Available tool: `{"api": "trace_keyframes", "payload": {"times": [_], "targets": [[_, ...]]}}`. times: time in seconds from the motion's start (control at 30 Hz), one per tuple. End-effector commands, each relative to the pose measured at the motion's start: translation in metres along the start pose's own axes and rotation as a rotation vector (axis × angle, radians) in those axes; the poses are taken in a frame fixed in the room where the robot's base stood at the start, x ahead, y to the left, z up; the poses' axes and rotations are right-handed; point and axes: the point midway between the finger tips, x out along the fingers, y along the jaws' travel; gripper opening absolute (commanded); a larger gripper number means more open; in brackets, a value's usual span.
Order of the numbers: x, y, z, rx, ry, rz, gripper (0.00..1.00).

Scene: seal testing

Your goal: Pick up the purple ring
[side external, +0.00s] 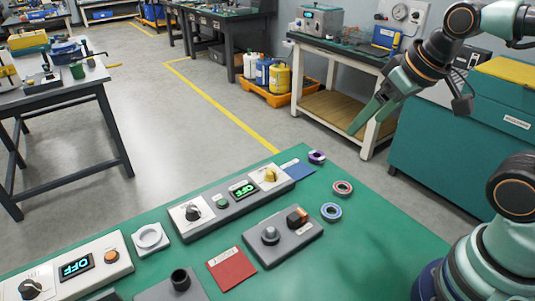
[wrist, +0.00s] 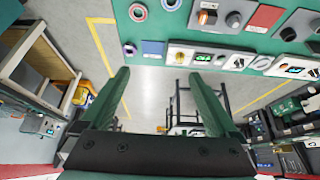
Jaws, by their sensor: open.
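The purple ring (side external: 316,157) lies on the green table near its far edge, at the upper right corner of a blue card. It also shows in the wrist view (wrist: 130,50), beyond the left fingertip and near the table edge. My gripper (side external: 362,122) is raised in the air to the upper right of the ring in the side view, clear of it.
A reddish ring (side external: 343,188) and a blue ring (side external: 331,212) lie close to the purple one. A blue card (side external: 297,169) and a control panel (side external: 235,200) are to its left. A box with an orange knob (side external: 283,235) stands nearer.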

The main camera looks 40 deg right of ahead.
Motion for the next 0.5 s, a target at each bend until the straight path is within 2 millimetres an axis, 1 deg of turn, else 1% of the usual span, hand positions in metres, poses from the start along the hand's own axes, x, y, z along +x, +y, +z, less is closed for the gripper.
{"api": "trace_keyframes", "payload": {"times": [0.13,0.27,0.37,0.5], "targets": [[0.002,0.004,-0.014,0.066,-0.032,0.007,0.95],[0.009,0.012,-0.037,0.188,-0.086,0.023,0.95],[0.019,0.019,-0.057,0.295,-0.129,0.04,0.95],[0.039,0.031,-0.082,0.444,-0.187,0.069,0.95]]}}
